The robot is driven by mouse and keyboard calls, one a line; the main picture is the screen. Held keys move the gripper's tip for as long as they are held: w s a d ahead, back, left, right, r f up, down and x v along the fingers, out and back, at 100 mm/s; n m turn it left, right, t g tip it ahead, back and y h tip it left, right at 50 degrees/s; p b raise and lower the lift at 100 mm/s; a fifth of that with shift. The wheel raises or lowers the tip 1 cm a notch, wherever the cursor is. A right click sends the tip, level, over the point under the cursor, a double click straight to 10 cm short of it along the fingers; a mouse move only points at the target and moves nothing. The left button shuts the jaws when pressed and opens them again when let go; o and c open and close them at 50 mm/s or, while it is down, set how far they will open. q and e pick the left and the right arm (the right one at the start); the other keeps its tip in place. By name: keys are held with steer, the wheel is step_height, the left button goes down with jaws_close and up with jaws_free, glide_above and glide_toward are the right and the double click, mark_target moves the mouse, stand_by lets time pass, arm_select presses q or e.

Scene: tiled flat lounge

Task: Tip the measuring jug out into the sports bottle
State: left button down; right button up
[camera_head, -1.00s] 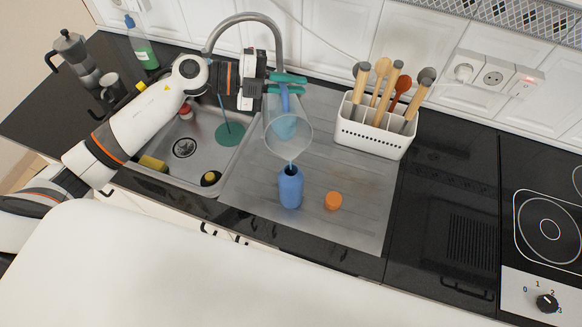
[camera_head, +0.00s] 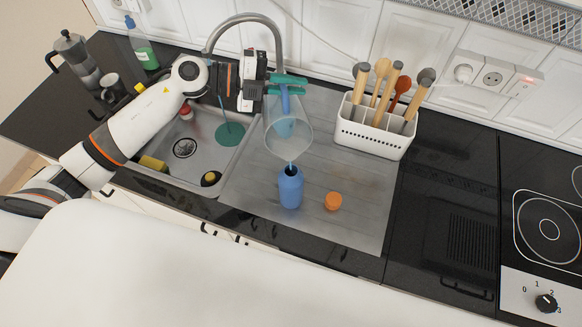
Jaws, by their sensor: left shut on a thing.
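The clear measuring jug (camera_head: 288,138) is held tilted, its mouth facing down toward the front of the counter. My left gripper (camera_head: 287,85) is shut on the jug's blue handle. Some blue liquid shows inside the jug, and a thin pale stream seems to run from its lip. The blue sports bottle (camera_head: 290,188) stands upright and open on the steel drainboard, just below the jug's lip. An orange cap (camera_head: 333,201) lies on the drainboard to the right of the bottle. My right gripper is not in view.
A white utensil holder (camera_head: 374,139) with several wooden-handled tools stands right of the jug. The sink (camera_head: 166,180) with a tall curved tap (camera_head: 243,17) is to the left. A moka pot (camera_head: 76,58), a mug and a soap bottle (camera_head: 143,52) stand at the back left. The hob is far right.

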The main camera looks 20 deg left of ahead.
arm_select(q)
steer(key=shift+s+d+r+m+p, duration=0.25)
steer(key=shift+s+r+m+p, duration=0.1)
steer(key=shift+s+p, duration=0.15)
steer(key=shift+s+d+r+m+p, duration=0.25)
steer(key=shift+s+r+p, duration=0.1)
steer(key=shift+s, duration=0.1)
stand_by(1.5)
